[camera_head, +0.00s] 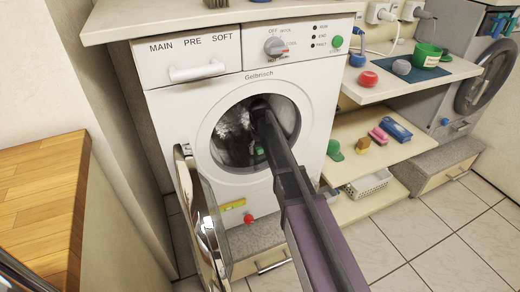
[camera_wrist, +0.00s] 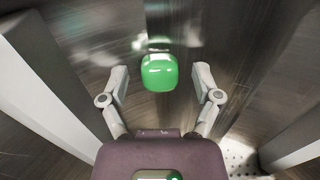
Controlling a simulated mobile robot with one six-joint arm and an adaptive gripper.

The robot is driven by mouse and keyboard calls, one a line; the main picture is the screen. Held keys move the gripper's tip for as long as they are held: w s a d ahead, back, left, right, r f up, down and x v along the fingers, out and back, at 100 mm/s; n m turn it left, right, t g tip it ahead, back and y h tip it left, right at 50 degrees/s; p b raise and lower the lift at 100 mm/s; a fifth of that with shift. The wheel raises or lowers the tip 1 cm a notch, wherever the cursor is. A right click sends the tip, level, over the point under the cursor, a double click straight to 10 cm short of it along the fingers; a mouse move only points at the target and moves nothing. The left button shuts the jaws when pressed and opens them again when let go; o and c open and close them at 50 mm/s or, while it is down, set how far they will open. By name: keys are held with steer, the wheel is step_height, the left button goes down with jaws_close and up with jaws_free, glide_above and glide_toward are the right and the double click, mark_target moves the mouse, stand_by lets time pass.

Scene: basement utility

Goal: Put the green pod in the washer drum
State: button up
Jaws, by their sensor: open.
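The green pod (camera_wrist: 158,72) is a small glossy rounded block in the wrist view. It sits between and slightly beyond the two fingertips, with a gap on each side. A bit of it shows in the head view (camera_head: 260,151) below the end of my arm. My gripper (camera_wrist: 161,76) is open and inside the washer drum (camera_head: 230,142), whose dark metal wall fills the wrist view. Whether the pod rests on the drum wall cannot be told. The washer's round door (camera_head: 203,222) stands open to the left.
My arm passes through the round opening of the white washer (camera_head: 176,110). To the right, shelves hold a green mug (camera_head: 427,55), a red-topped item (camera_head: 368,79), a green item (camera_head: 335,150) and a white basket (camera_head: 367,187). A wooden top (camera_head: 35,210) stands at left.

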mark_target(260, 148)
steer(key=shift+r, duration=0.15)
step_height(260, 148, up, 8)
steer(key=p, duration=0.7)
steer(key=shift+f+p, duration=0.25)
steer(key=shift+p, duration=0.15)
